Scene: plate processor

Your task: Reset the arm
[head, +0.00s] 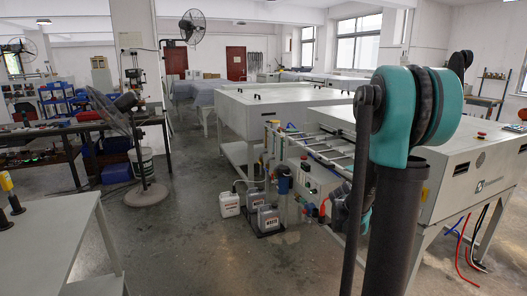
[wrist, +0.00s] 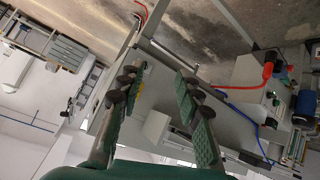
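My gripper (wrist: 159,80) shows in the wrist view with its two green-padded fingers spread apart. The gap between them is empty and neither finger touches anything. My teal and black arm rises at the right of the head view, folded at a high joint, with a dark link going down. My gripper cannot be made out in the head view; it seems hidden behind the arm. The wrist view is strongly tilted and shows grey machine parts, a red connector (wrist: 268,71) and the floor.
The plate processor (head: 460,178) stands right behind my arm, with a roller rack (head: 325,150) on its left end. A floor fan (head: 125,135) and a white table (head: 45,240) are at left. The middle aisle floor is clear.

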